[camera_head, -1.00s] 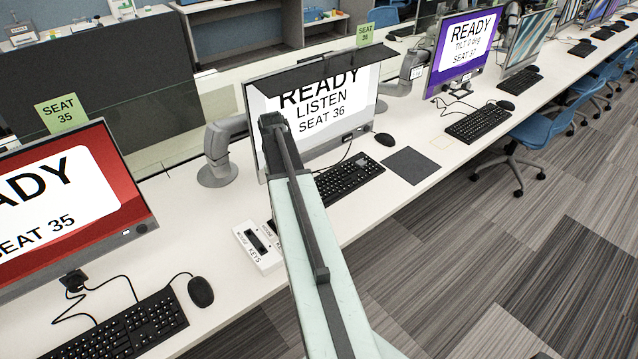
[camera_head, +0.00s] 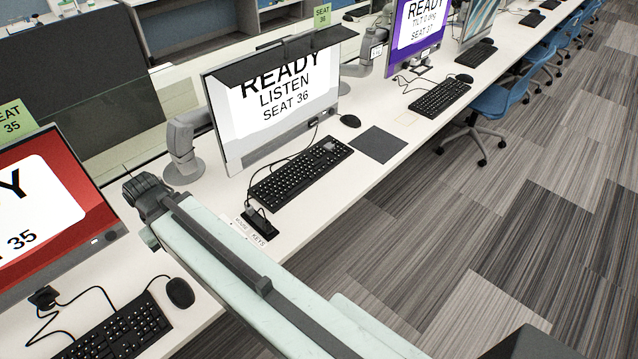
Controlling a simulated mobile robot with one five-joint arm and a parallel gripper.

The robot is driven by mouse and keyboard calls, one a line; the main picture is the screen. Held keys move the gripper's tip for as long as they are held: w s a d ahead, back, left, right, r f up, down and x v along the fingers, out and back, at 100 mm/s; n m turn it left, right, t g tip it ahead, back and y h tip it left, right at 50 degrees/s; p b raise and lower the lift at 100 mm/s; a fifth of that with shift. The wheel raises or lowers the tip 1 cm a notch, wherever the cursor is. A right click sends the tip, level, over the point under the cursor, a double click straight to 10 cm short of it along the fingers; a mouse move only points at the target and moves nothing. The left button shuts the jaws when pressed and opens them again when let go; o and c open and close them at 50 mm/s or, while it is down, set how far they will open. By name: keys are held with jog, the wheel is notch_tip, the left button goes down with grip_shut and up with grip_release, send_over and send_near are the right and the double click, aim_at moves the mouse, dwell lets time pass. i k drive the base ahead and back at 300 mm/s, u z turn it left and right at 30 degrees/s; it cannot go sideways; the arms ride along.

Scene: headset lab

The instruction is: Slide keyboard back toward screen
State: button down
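The black keyboard (camera_head: 288,178) at seat 36 lies flat on the white desk in front of its screen (camera_head: 285,100), which reads READY LISTEN SEAT 36. It lies close to the desk's front edge, and a strip of bare desk separates it from the screen's base. A cable runs by its left end. My pale green arm crosses the lower middle, its dark joint to the left of this keyboard and apart from it. My gripper cannot be made out.
Seat 35's keyboard (camera_head: 118,332) and mouse (camera_head: 180,292) are lower left. A blue chair (camera_head: 497,98) stands right.

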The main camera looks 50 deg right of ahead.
aim_at(280, 186)
jog(key=z, duration=0.9)
jog(key=k, duration=1.15)
jog(key=u, duration=0.75)
jog(key=i, duration=1)
